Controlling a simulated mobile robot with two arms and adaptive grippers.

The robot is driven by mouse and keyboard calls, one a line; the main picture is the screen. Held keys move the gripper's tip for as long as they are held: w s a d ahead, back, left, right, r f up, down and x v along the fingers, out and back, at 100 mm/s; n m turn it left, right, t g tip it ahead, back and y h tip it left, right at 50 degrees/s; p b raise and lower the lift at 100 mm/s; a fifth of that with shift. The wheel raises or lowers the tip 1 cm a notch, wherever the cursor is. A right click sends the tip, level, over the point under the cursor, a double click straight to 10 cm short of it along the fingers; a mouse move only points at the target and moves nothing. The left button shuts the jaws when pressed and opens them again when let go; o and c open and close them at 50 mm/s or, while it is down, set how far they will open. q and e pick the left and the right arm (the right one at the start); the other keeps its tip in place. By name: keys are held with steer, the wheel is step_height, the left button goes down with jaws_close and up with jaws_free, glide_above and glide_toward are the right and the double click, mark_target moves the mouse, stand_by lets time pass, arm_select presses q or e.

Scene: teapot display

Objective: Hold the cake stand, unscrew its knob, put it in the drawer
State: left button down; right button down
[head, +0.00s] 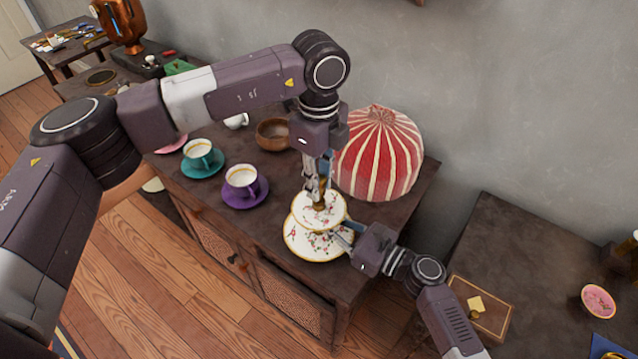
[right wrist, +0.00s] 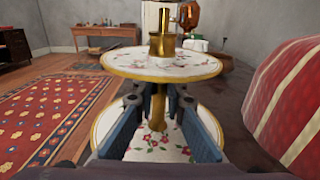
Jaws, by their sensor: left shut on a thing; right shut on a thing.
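The two-tier cake stand, white with flowers and gold rims, stands near the front right corner of the cabinet; its lower plate (head: 305,243) and upper plate (head: 308,212) show. My right gripper (head: 350,236) reaches in between the tiers; in the right wrist view its blue pads (right wrist: 158,125) are shut around the gold column (right wrist: 157,108). My left gripper (head: 317,196) points straight down over the stand, shut on the knob, mostly hidden by the fingers. In the right wrist view a gold fitting (right wrist: 163,44) rises from the upper plate, with no left fingers visible around it.
The dark cabinet (head: 265,225) has patterned front panels; I see no open drawer. A red striped tea cosy (head: 378,155) stands behind the stand. A purple cup and saucer (head: 243,184), a teal cup (head: 199,155) and a wooden bowl (head: 273,135) are left. Another table (head: 530,250) is right.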

arm_select(q)
steer(key=shift+r, duration=0.1)
steer(key=shift+r, duration=1.95)
arm_select(e)
steer(key=c, duration=1.9)
jaws_free()
steer(key=shift+d, duration=0.1)
steer(key=v, duration=1.2)
